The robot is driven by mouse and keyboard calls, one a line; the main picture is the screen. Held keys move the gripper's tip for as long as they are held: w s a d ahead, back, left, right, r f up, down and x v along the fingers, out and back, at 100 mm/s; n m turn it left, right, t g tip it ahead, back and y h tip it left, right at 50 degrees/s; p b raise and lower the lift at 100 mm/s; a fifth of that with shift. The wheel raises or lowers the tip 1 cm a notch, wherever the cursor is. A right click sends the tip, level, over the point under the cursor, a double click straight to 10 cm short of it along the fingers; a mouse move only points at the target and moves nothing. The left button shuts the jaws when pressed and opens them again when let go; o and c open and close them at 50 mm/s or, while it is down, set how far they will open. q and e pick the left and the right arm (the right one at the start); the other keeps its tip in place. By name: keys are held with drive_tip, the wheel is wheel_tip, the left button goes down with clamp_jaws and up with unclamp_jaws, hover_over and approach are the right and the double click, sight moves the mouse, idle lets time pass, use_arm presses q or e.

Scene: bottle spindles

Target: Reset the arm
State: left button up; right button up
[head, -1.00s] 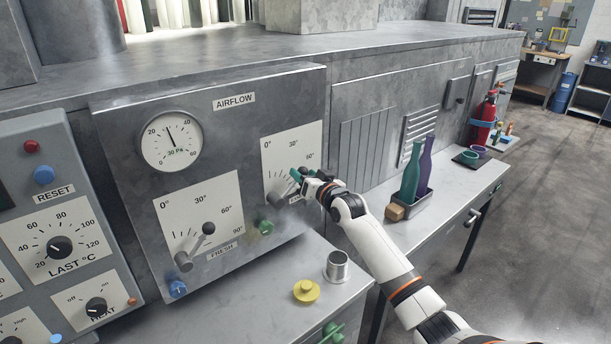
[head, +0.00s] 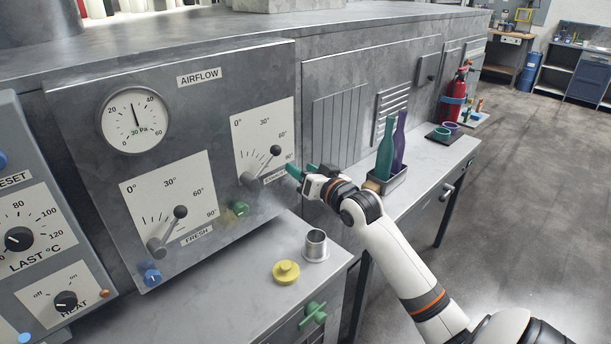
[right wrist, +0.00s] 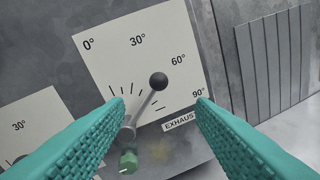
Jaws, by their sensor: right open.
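My right gripper (head: 297,172) is in front of the airflow panel (head: 230,92), beside the exhaust lever (head: 262,165). In the right wrist view its two green ribbed fingers (right wrist: 160,100) are spread apart with nothing held between them. The exhaust lever's dark ball knob (right wrist: 158,81) shows past and between the fingers, and the gripper looks clear of it. The lever tilts up to the right, toward about the 60° to 90° side of its scale. My left gripper does not show in the head view.
The fresh lever (head: 168,228) and a round gauge (head: 133,120) are on the same panel. A yellow knob-like piece (head: 286,273) and a metal cup (head: 316,245) stand on the bench below. Green and purple bottles (head: 386,150) stand in a tray to the right.

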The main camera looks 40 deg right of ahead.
drive_tip(key=shift+s, duration=0.3)
idle(0.4)
